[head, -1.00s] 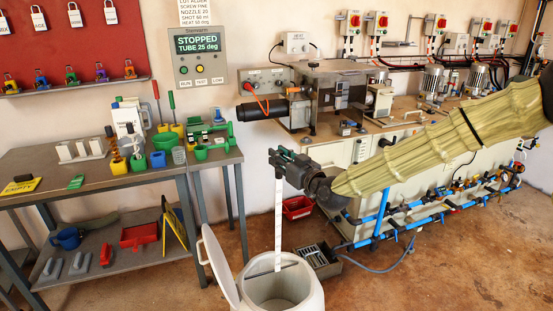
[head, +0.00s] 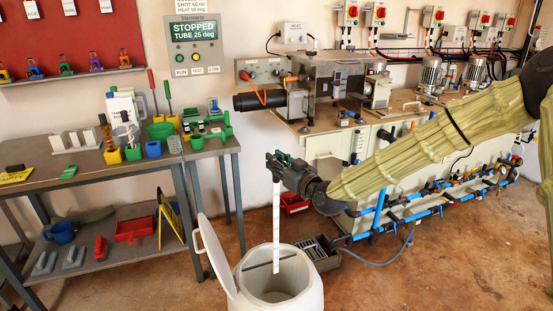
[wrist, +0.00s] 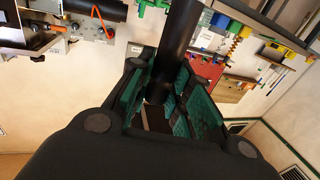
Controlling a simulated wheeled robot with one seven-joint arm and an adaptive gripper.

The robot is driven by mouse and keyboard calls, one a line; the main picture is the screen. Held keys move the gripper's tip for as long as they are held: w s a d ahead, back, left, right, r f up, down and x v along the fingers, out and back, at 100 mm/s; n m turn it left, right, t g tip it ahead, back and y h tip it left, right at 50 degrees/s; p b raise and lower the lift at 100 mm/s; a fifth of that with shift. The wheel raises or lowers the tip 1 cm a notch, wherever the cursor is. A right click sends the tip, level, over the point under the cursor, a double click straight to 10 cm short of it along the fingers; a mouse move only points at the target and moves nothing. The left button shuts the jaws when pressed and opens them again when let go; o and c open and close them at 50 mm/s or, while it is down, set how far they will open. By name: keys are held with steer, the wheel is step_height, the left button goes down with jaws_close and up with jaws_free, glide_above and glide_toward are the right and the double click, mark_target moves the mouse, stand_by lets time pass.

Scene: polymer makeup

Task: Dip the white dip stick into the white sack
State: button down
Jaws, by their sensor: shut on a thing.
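My gripper (head: 274,165) is shut on the top of the white dip stick (head: 276,225), which hangs upright below it in the head view. In the wrist view a dark cylinder (wrist: 178,45), seemingly the stick's handle, lies between the green-padded fingers. The white sack (head: 255,295) looks like a rounded white tub with an open mouth, directly below my gripper. Its lid (head: 213,255) leans open at the left. The stick's lower end shows against the mouth, near a dark line across it; how deep the tip is inside cannot be told.
A grey workbench (head: 90,165) with tools and coloured cups stands at the left. A machine bench (head: 330,130) with blue pipes stands behind and to the right. A dark grey crate (head: 325,258) and a red bin (head: 293,203) sit on the floor behind the sack.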

steer(key=f, duration=0.1)
steer(key=f+b, duration=0.1)
steer(key=a+f+b, duration=0.1)
steer(key=f, duration=0.1)
steer(key=shift+w+f, duration=0.1)
steer(key=shift+w, duration=0.25)
steer(key=b, duration=0.4)
glide_above(276, 250)
steer(key=shift+w+f, duration=0.1)
steer(key=shift+f, duration=3)
steer(key=f, duration=0.1)
steer(key=f+b, duration=0.1)
steer(key=f, duration=0.1)
steer(key=shift+w+a+f+b, duration=0.15)
steer(key=shift+a+f+b, duration=0.1)
steer(key=shift+b, duration=0.1)
steer(key=shift+d+f+b, duration=0.1)
steer(key=shift+f+b, duration=1.2)
steer(key=shift+f, duration=0.75)
steer(key=shift+f+b, duration=4.9)
steer(key=shift+f, duration=4.3)
steer(key=shift+f+b, duration=0.35)
steer(key=shift+f, duration=0.45)
